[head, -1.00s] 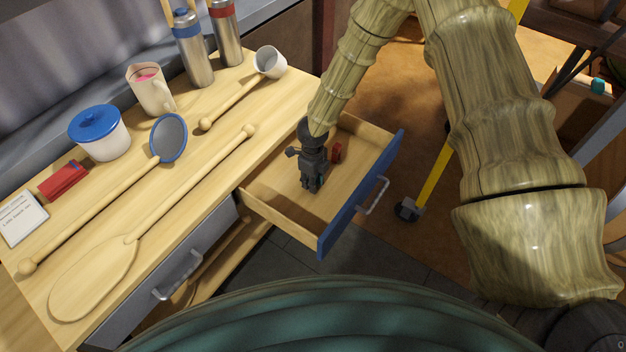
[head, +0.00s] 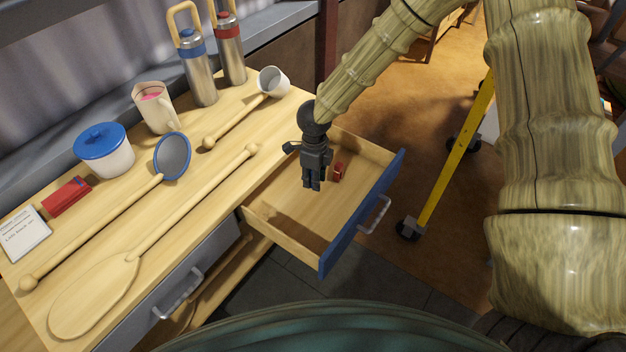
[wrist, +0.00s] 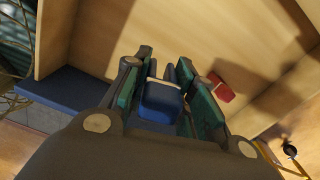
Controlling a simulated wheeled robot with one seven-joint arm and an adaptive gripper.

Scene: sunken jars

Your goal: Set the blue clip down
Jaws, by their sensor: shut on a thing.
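My gripper (head: 313,187) hangs pointing down over the open drawer (head: 362,228), which has a blue front and a pale wooden inside. In the wrist view my gripper (wrist: 163,88) is shut on the blue clip (wrist: 160,103), held between its green-padded fingers. The drawer floor (wrist: 200,35) lies beyond the clip; the gap between them is hard to judge. The clip cannot be made out in the head view, where the gripper hides it.
A small red object (head: 338,172) lies in the drawer beside my gripper; it also shows in the wrist view (wrist: 221,87). The worktop holds a blue-lidded tub (head: 104,150), a mug (head: 153,108), ladles, a wooden spoon (head: 95,295) and two flasks.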

